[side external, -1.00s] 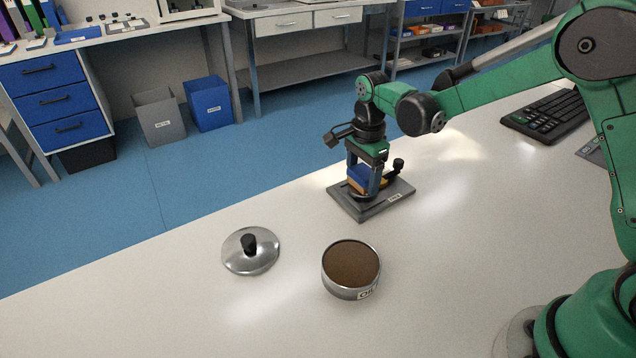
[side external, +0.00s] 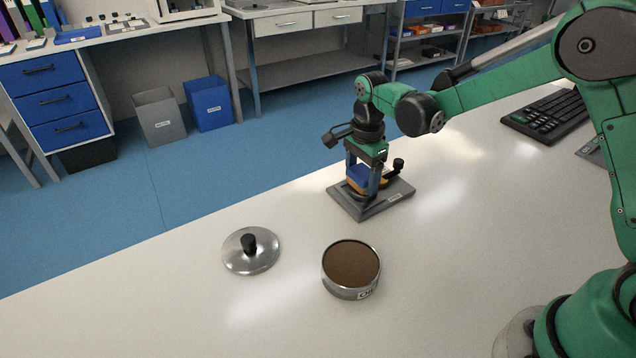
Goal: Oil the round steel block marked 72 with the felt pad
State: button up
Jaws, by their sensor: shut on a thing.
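My gripper (side external: 363,177) points down over a dark grey base plate (side external: 377,211) and is shut on a blue-topped pad with a tan lower part, the felt pad (side external: 358,180). The pad is low over the middle of the plate; I cannot tell whether it touches what is beneath. The round steel block is mostly hidden under the pad and fingers, and its mark cannot be read. A round metal oil tin (side external: 351,270), open and brown inside, stands nearer the camera. Its steel lid (side external: 250,252) with a black knob lies to its left.
A black knob (side external: 398,163) rises at the plate's back right, with a small yellow part beside the gripper. A keyboard (side external: 548,117) lies at the right rear. The white bench (side external: 180,290) is clear at front left.

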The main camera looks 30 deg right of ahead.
jog(key=shift+a, duration=1.05)
jog(key=shift+d, duration=2.1)
jog(key=shift+a, duration=2.1)
notch_tip(320, 180, up, 8)
notch_tip(320, 180, up, 8)
jog(key=n, duration=0.9)
send_over(271, 321)
notch_tip(271, 321, down, 19)
jog(key=shift+r, duration=0.15)
